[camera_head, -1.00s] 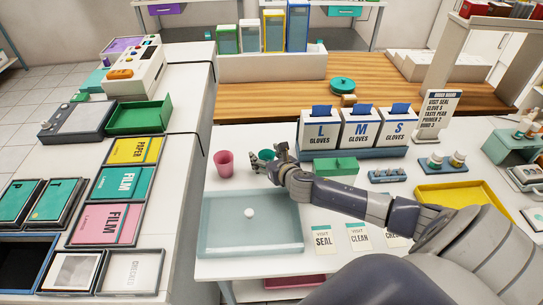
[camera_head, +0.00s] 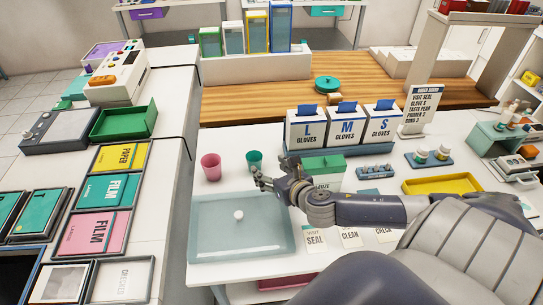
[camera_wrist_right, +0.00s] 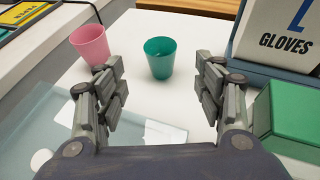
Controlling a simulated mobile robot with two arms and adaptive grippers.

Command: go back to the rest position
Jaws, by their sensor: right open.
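My right gripper (camera_head: 262,178) is open and empty over the white table, just beyond the far right corner of the clear tray. In the right wrist view its two fingers (camera_wrist_right: 162,88) stand wide apart with nothing between them. A green cup (camera_wrist_right: 159,58) stands upright beyond the fingertips, and it also shows in the head view (camera_head: 254,160). A pink cup (camera_head: 211,167) stands upright to its left; in the wrist view the pink cup (camera_wrist_right: 91,45) is beyond the left finger. My left gripper is not in view.
The clear tray (camera_head: 205,250) holds a white ball (camera_head: 238,215). A green box (camera_head: 322,170) sits right by my right wrist, before the glove boxes (camera_head: 342,126). A yellow tray (camera_head: 440,187) lies to the right. Film trays (camera_head: 100,222) cover the left counter.

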